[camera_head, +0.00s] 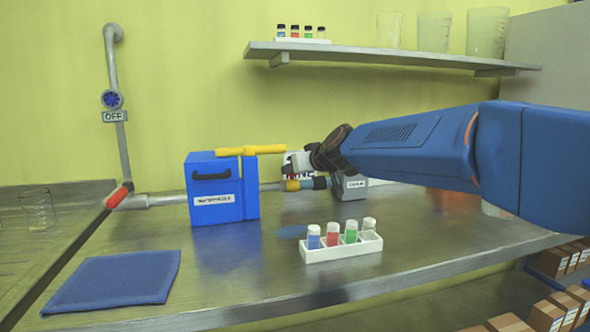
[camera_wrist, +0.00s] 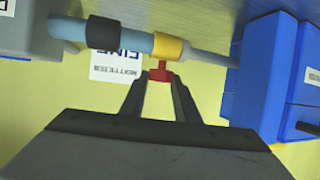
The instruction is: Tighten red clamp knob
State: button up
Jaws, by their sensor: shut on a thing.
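The red clamp knob (camera_wrist: 161,72) shows in the wrist view as a small red T-shaped piece just under the yellow clamp band (camera_wrist: 170,47) on the pipe. My gripper (camera_wrist: 162,78) has its two fingers on either side of the knob, shut on it. In the head view, my gripper (camera_head: 300,164) is at the pipe to the right of the blue box, and the yellow band (camera_head: 292,185) shows below it. The red knob is hidden there.
The blue box (camera_head: 205,182) with a yellow handle (camera_head: 250,150) stands left of my gripper. A white rack (camera_head: 342,251) of small capped vials stands in front. A blue mat (camera_head: 115,279) lies at left. A metal shelf (camera_head: 390,57) is above.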

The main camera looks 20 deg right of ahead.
dwell(0.4)
jog(key=o, duration=1)
jog(key=shift+o, duration=0.2)
jog(key=v, duration=1.7)
jog(key=shift+s, duration=0.25)
